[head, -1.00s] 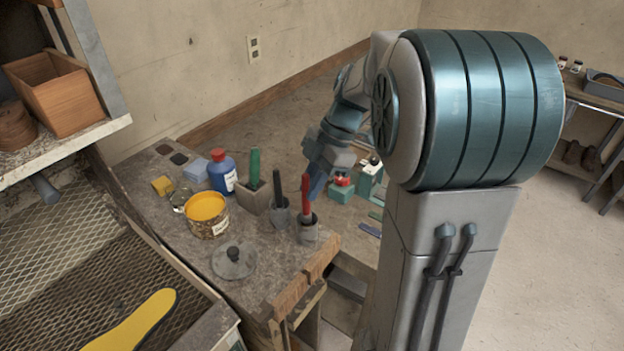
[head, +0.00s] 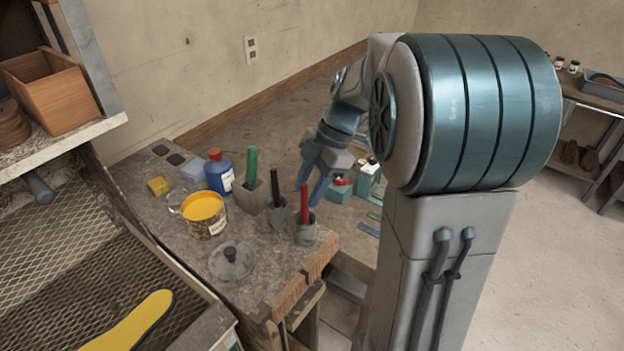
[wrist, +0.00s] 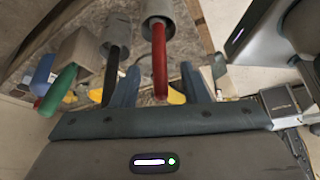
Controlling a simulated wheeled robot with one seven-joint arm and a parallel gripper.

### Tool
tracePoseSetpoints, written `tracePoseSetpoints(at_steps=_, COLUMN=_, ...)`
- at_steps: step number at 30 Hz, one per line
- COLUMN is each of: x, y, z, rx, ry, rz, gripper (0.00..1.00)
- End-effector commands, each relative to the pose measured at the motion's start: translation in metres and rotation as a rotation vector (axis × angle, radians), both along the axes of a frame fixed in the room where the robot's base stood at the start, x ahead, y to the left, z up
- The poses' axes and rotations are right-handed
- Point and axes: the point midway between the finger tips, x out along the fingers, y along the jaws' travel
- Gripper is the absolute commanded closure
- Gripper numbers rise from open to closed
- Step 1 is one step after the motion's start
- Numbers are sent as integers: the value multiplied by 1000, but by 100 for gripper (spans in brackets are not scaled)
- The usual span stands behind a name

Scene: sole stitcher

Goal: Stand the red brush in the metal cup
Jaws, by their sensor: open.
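The red brush (head: 305,204) stands nearly upright with its lower end inside a grey metal cup (head: 306,234) near the bench's front right corner. The wrist view also shows the red brush (wrist: 160,62) and its cup (wrist: 157,10). My gripper (head: 311,192) is open and empty, close behind and above the brush's top in the head view. In the wrist view the brush handle lies between the two spread blue fingers (wrist: 160,88), with a gap on each side. The brush's lower end is hidden by the cup wall.
A black-handled brush (head: 274,192) in a similar grey cup and a green-handled one (head: 251,168) in a square holder stand to the left. A yellow paint can (head: 204,212), blue bottle (head: 220,172) and round glass lid (head: 232,261) are farther left.

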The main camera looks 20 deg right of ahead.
Motion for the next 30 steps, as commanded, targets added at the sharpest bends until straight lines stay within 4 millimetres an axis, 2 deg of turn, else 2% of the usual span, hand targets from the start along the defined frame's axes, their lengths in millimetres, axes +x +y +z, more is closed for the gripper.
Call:
tracePoseSetpoints(at_steps=5, x=2, y=-7, z=13, rx=0, ry=-4, rz=-2, gripper=60)
tracePoseSetpoints(at_steps=15, x=8, y=-39, z=80, rx=-1, ry=-4, rz=-2, gripper=60)
tracePoseSetpoints(at_steps=21, x=11, y=-53, z=110, rx=-1, ry=-3, rz=-1, gripper=60)
tracePoseSetpoints(at_steps=30, x=11, y=-59, z=124, rx=0, ry=0, rz=-1, gripper=60)
